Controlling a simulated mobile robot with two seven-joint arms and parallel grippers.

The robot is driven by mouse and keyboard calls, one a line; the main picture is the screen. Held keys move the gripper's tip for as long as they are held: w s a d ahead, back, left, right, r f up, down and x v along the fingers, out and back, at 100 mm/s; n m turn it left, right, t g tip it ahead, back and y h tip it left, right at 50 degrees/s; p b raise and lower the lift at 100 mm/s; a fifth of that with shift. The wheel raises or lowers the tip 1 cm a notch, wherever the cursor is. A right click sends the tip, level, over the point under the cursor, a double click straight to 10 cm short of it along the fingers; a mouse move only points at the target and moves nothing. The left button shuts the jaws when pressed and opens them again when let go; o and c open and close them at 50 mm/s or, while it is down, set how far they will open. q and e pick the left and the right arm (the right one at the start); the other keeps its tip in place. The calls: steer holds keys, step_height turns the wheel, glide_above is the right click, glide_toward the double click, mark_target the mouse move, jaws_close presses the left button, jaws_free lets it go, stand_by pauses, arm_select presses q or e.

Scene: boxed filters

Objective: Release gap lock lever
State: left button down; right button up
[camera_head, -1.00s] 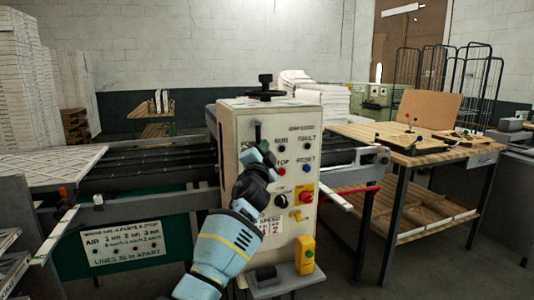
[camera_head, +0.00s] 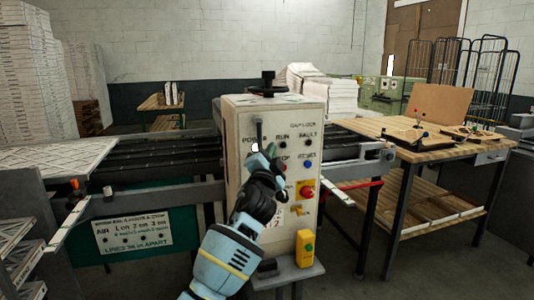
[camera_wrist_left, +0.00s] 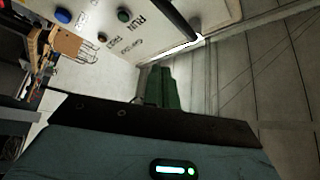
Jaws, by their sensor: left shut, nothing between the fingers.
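A control box (camera_head: 240,180) stands upright in the middle of the head view. A dark upright lever (camera_head: 259,130) is on the upper left of its front face, with a white end low down. In the wrist view a similar black rod (camera_wrist_left: 180,20) meets a bright white part (camera_wrist_left: 184,47). "GAP LOCK" lettering (camera_head: 303,126) is at the panel's upper right. My left gripper (camera_head: 268,154) is shut and empty, in front of the panel just right of the lever's lower end; contact cannot be told. Its green fingers (camera_wrist_left: 165,88) show in the wrist view. My right gripper is not in view.
The panel also has a red knob (camera_head: 306,191), a blue button (camera_head: 308,164) and a yellow box (camera_head: 305,247) below. A black handwheel (camera_head: 268,86) tops the box. A wooden table (camera_head: 400,145) stands right, stacked white sheets (camera_head: 70,70) left.

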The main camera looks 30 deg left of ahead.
arm_select(q)
steer(key=s, duration=0.2)
steer(key=shift+s+d, duration=0.3)
steer(key=shift+d, duration=0.05)
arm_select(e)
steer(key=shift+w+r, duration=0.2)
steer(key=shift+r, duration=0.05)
arm_select(q)
steer(key=shift+f, duration=0.1)
